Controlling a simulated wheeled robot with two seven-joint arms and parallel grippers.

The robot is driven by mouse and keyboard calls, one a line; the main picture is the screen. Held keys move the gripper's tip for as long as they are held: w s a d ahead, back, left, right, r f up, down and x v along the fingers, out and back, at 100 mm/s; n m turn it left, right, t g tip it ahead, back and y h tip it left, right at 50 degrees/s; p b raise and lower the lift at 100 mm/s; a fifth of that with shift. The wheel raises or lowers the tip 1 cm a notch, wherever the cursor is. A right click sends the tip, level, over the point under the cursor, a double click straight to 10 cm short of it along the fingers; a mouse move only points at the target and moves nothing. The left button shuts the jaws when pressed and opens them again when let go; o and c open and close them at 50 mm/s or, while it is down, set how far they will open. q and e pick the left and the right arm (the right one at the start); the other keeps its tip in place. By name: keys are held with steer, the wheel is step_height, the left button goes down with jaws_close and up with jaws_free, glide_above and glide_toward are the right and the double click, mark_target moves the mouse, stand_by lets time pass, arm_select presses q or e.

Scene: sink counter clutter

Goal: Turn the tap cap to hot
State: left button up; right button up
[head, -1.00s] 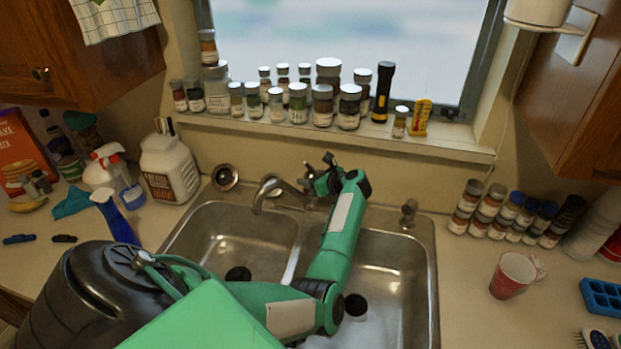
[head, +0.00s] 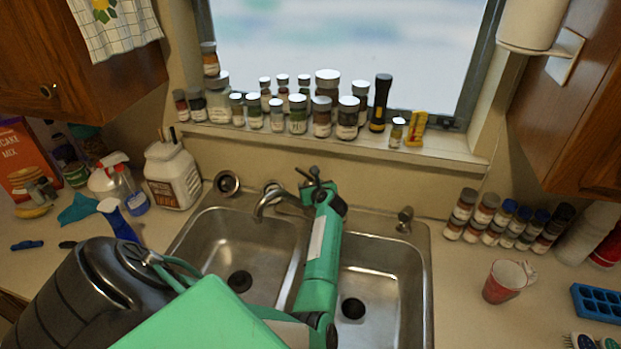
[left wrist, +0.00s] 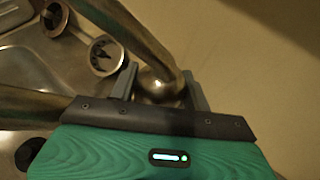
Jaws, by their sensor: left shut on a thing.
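The metal tap (head: 268,197) stands behind the double sink, with its spout curving to the left over the left basin. My left arm reaches across the sink divider, and my left gripper (head: 314,182) is at the base of the tap. In the left wrist view, my left gripper (left wrist: 160,85) has one finger on each side of the rounded metal tap cap (left wrist: 160,82) and is shut on it. In the head view the cap is mostly hidden by the gripper. My right gripper is in neither view.
Jars and a black flashlight (head: 381,102) line the window sill behind the tap. A red mug (head: 503,282) and stacked spice jars (head: 484,220) stand right. Both basins look free of dishes.

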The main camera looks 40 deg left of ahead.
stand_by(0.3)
arm_select(q)
steer(key=o, duration=0.7)
